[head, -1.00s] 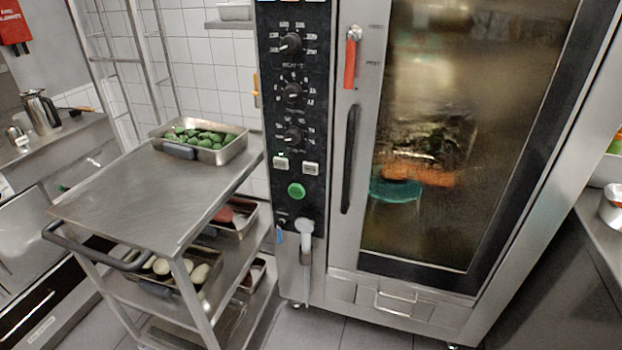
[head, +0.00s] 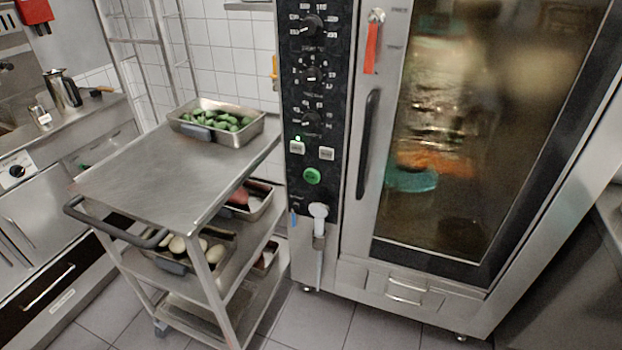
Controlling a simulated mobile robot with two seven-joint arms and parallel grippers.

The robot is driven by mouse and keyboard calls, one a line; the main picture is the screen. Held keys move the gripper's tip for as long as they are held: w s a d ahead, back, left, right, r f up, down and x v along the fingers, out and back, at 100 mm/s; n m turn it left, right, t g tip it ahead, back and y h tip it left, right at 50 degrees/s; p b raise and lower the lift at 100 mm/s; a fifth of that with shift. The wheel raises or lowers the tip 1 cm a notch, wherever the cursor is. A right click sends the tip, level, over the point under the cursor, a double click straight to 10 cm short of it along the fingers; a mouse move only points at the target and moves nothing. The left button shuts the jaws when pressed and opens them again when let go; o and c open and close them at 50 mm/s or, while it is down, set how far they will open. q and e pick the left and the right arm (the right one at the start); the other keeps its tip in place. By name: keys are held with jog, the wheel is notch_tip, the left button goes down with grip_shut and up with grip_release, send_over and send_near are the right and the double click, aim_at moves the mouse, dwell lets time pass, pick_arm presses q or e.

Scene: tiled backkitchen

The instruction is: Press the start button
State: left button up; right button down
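The round green start button (head: 312,176) sits on the black control panel (head: 297,120) of a tall steel oven, below two small square buttons (head: 326,153). A small green light (head: 298,138) glows above the left square button. Three black dials (head: 312,75) with white markings are above. The oven's glass door (head: 470,140) is shut, with a black vertical handle (head: 368,140) at its left. Neither of my grippers is in the head view, and nothing covers the button.
A steel trolley (head: 150,170) stands left of the oven, with a pan of green vegetables (head: 217,121) on top and more pans below. A hand shower (head: 318,222) hangs under the panel. Tiled floor (head: 320,325) shows in front.

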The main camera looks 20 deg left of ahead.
pick_arm(q)
grip_shut()
dwell(1.2)
